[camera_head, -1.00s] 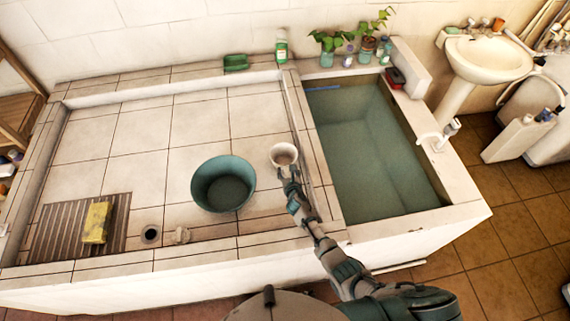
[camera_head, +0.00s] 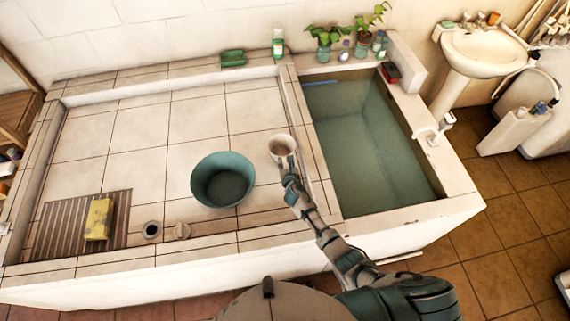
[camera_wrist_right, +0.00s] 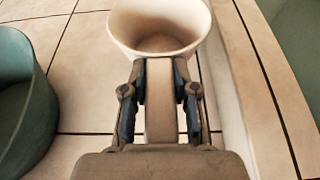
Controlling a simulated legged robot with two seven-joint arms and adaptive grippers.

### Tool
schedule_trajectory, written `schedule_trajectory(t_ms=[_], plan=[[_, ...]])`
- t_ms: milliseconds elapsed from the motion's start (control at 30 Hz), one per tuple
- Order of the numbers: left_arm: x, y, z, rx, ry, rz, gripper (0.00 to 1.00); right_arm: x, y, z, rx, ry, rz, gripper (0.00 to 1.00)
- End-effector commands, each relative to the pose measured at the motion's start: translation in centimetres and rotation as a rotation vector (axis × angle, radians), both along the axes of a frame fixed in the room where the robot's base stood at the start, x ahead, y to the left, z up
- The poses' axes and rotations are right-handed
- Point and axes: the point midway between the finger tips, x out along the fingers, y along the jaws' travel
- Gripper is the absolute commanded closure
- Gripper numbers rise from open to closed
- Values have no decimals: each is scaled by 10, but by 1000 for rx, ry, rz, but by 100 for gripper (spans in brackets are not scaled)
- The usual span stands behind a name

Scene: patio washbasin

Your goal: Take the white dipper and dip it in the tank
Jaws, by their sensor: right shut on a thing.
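The white dipper (camera_head: 281,146) is a small round cup with a handle, upright in the tiled basin near the ledge beside the tank. In the right wrist view the dipper (camera_wrist_right: 160,28) is ahead, its handle between the fingers. My right gripper (camera_head: 291,176) is shut on that handle; it also shows in the right wrist view (camera_wrist_right: 160,95). I cannot tell whether the cup touches the tiles. The tank (camera_head: 365,150), filled with greenish water, lies just right of the dipper. My left gripper is not in view.
A teal bucket (camera_head: 222,180) stands just left of the dipper. The raised tiled ledge (camera_head: 311,140) separates basin and tank. Potted plants (camera_head: 324,52) and bottles line the tank's back edge. A yellow block (camera_head: 99,219) lies on a slatted mat at left.

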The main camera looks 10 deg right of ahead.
Motion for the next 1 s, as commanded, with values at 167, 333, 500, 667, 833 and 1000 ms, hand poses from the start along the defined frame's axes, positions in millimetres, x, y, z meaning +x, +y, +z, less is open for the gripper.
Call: schedule_trajectory(t_ms=[167,333,500,667,833,1000], plan=[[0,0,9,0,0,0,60,-34,12,7,1,1,3,100],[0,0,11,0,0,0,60,-76,28,11,2,2,2,100],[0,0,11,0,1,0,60,-116,43,14,1,2,3,100],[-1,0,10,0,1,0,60,-139,52,16,1,2,1,100],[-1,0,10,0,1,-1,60,-149,56,18,1,0,1,100],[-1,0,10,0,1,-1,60,-150,56,19,0,0,0,100]])
